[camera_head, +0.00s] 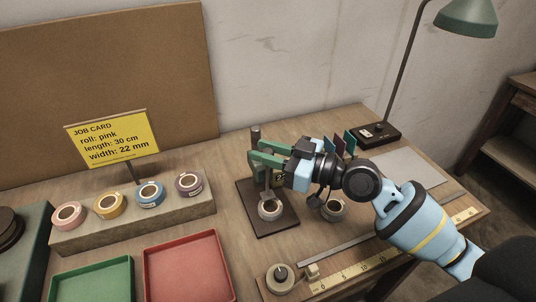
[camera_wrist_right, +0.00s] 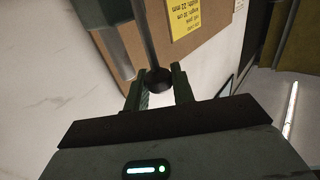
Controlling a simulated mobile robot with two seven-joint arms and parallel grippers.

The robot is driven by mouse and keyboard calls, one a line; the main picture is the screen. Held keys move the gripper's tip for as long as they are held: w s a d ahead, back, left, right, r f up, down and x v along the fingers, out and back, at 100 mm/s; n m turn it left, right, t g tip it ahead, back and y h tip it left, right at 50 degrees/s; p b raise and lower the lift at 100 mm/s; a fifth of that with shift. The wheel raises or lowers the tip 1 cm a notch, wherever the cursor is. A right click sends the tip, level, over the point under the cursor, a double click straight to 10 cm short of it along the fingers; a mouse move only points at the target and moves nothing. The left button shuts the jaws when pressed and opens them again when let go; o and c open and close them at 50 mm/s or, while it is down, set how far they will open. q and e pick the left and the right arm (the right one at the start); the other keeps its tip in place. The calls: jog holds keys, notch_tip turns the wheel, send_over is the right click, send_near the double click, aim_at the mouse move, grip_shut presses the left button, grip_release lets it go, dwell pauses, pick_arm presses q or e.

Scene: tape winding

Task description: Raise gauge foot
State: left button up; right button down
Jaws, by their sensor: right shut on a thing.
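A pale tape roll (camera_head: 270,210) sits on the plate under the gauge's spindle. My right gripper (camera_head: 266,158) reaches in from the right at the gauge's upper part. In the right wrist view its green fingers (camera_wrist_right: 159,88) are shut on a dark round knob (camera_wrist_right: 159,79) at the end of a grey rod. The gripper and the gauge's frame overlap in the head view, so the foot's height over the roll is hard to tell. My left gripper is out of view.
Several tape rolls stand on a grey block (camera_head: 140,226) at left, below a yellow job card (camera_head: 112,138). Green (camera_head: 92,282) and red (camera_head: 187,268) trays lie in front. Another roll (camera_head: 333,209) stands under my arm. A ruler (camera_head: 365,274) and a lamp (camera_head: 467,18) are at right.

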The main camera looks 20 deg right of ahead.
notch_tip(320, 180, up, 2)
jog(key=shift+r, duration=0.2)
jog(key=c, duration=1.2)
grip_release()
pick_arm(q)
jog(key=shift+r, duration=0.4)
pick_arm(e)
jog(key=shift+f, duration=0.1)
jog(key=shift+f, duration=0.1)
jog(key=shift+s+d+f, duration=0.1)
jog(key=shift+s+d, duration=0.05)
jog(key=shift+d, duration=0.1)
pick_arm(q)
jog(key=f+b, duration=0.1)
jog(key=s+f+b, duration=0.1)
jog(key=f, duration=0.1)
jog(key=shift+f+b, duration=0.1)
jog(key=shift+b, duration=0.3)
pick_arm(e)
jog(key=v, duration=0.7)
